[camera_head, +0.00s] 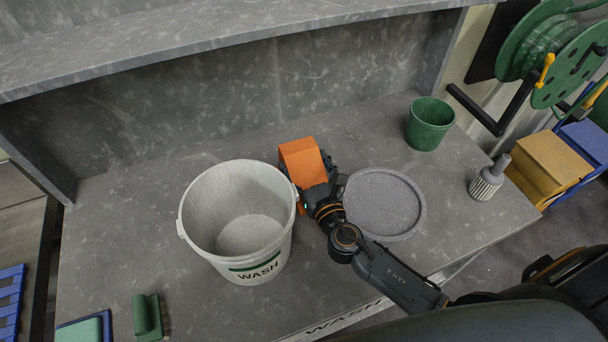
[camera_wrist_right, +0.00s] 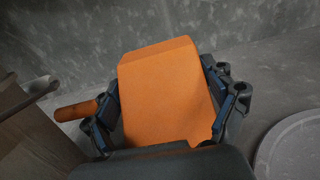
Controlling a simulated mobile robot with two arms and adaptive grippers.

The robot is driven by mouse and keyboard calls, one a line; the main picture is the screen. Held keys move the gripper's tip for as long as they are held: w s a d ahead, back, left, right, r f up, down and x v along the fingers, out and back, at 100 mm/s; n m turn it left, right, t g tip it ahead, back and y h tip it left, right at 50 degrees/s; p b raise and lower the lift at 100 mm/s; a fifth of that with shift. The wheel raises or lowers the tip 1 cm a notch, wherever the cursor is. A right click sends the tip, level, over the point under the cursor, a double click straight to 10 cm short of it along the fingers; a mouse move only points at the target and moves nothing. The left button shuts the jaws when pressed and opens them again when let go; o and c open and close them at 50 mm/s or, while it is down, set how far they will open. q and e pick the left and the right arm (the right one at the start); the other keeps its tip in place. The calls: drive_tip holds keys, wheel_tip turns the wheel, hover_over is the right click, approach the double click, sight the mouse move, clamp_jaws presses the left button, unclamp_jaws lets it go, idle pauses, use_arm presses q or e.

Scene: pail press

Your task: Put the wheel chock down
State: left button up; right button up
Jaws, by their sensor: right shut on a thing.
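The orange wheel chock (camera_head: 301,158) is held in my right gripper (camera_head: 310,178), just right of the white pail's rim and over the grey counter. In the right wrist view the chock (camera_wrist_right: 165,92) fills the space between the two fingers of my right gripper (camera_wrist_right: 168,110), which is shut on it. Whether the chock's underside touches the counter cannot be told. The white pail (camera_head: 262,262), marked WASH, stands upright and looks empty. A round grey lid or tray (camera_head: 417,214) lies flat to the right of the gripper. My left gripper is not in view.
A green pot (camera_head: 430,124) stands at the back right, and a grey ribbed bottle-like thing (camera_head: 487,182) near the right edge. A green block (camera_head: 147,317) lies at the front left. A raised shelf (camera_head: 200,45) overhangs the back.

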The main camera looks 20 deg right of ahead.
wheel_tip(320, 180, down, 3)
drive_tip(key=shift+r+b, duration=0.1)
drive_tip(key=shift+b, duration=0.4)
drive_tip(key=shift+w+f, duration=0.1)
drive_tip(key=shift+f, duration=0.15)
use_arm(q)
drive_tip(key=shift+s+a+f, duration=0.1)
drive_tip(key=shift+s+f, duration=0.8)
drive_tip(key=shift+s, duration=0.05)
use_arm(e)
drive_tip(key=shift+r, duration=0.1)
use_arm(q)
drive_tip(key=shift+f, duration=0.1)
use_arm(e)
drive_tip(key=o, duration=1.4)
drive_tip(key=shift+f, duration=0.3)
drive_tip(key=shift+o, duration=1.4)
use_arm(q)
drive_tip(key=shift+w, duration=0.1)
use_arm(e)
drive_tip(key=shift+r, duration=0.1)
